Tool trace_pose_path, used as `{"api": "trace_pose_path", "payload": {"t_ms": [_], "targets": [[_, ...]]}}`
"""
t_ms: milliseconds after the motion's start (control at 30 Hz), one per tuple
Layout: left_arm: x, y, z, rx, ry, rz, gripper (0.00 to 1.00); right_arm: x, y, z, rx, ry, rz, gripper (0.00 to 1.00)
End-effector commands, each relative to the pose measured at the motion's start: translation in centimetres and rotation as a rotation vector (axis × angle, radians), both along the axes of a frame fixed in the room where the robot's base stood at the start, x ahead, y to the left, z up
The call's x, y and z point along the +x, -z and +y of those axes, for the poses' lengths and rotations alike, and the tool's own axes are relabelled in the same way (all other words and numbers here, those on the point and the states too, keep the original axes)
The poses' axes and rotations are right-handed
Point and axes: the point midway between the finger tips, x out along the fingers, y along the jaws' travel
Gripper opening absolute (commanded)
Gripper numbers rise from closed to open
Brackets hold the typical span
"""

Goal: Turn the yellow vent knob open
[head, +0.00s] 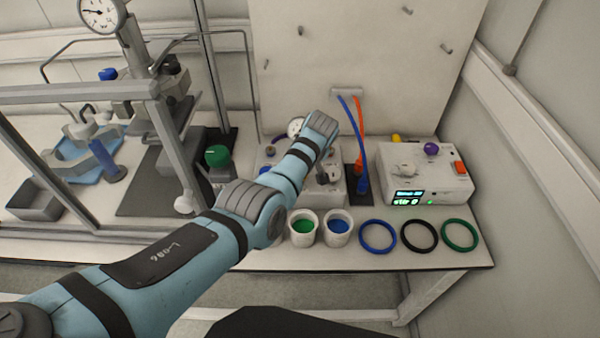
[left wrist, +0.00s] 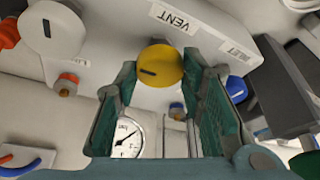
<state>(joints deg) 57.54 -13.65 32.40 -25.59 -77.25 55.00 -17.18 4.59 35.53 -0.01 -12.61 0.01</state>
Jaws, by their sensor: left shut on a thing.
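The yellow vent knob (left wrist: 160,66) is round, with a dark mark on its face, and sits below the printed VENT label (left wrist: 174,18) in the left wrist view. My left gripper (left wrist: 157,76) has its two green fingers on either side of the knob and is shut on it. The knob's dark mark lies nearly level, tilted slightly. In the head view my left arm reaches over the small grey-white unit (head: 268,157) and hides the fingers and the held knob. My right gripper is not in view.
A gauge (left wrist: 127,137), a white knob (left wrist: 52,30) and a blue knob (left wrist: 236,88) are close by. Two cups, green-filled (head: 303,227) and blue-filled (head: 338,227), stand in front of the unit. A white control box (head: 440,185) stands right, behind several rings.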

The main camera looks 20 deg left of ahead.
Motion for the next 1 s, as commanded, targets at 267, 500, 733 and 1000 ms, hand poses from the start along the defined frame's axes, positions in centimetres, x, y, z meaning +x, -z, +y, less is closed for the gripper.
{"api": "trace_pose_path", "payload": {"t_ms": [267, 500, 733, 1000], "targets": [[0.05, -0.14, -0.03, -0.001, -0.012, -0.002, 0.08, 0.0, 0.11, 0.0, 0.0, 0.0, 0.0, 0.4], [0.04, -0.12, -0.02, -0.001, -0.011, -0.001, 0.44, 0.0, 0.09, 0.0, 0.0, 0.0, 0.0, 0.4], [0.0, -0.07, -0.01, -0.001, -0.011, 0.001, 0.56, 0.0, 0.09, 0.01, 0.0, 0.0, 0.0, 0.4], [-0.19, -0.81, -0.28, -0.001, -0.01, -0.001, 0.56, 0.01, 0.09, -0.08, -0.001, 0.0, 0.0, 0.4]]}}
